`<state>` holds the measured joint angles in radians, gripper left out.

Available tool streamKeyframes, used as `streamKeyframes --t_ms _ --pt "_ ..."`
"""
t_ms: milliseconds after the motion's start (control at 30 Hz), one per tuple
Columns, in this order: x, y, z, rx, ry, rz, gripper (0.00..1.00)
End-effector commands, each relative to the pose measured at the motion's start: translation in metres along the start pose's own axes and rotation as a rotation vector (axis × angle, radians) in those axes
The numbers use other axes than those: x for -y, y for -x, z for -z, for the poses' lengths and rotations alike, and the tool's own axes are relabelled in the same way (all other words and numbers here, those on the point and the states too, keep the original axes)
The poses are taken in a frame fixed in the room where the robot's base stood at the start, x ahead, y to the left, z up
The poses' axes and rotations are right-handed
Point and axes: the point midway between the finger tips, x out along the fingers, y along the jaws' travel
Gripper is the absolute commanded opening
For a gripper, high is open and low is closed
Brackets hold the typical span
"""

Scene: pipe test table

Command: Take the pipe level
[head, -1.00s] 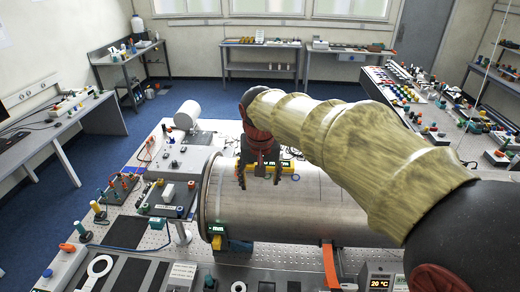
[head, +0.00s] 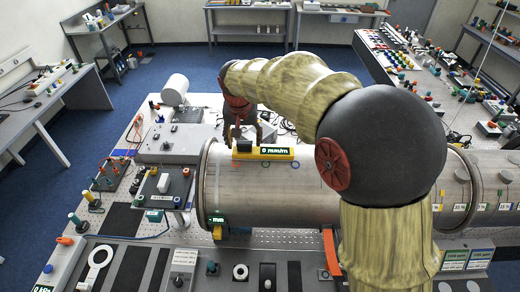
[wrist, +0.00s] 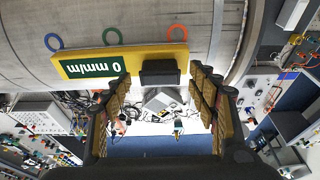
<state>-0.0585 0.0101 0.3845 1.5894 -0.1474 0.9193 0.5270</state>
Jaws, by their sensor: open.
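The pipe level is a yellow bar (head: 280,153) with a green display reading "0 mm/m". It lies along the top of the big steel pipe (head: 285,190). In the wrist view the level (wrist: 75,68) crosses the upper middle, with a black block (wrist: 160,72) on its side. My gripper (head: 249,134) is open and empty, at the level's far side in the head view. In the wrist view its fingers are spread to the left and right of the black block, apart from it. Whether they touch the level is unclear.
A small device (head: 217,222) with a green display sits at the pipe's left flange. Coloured rings (wrist: 122,36) mark the pipe. Test panels and knobs crowd the table in front (head: 180,268) and left. A white cylinder (head: 174,90) stands behind.

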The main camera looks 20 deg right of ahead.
Motion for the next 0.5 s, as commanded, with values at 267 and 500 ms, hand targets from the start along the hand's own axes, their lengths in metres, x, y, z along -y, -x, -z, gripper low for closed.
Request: streamKeyframes --t_ms 267,500 --pt "0.0 -0.021 0.001 -0.001 0.0 0.0 0.59" --pt "0.0 -0.021 0.0 -0.001 0.0 0.001 0.55"
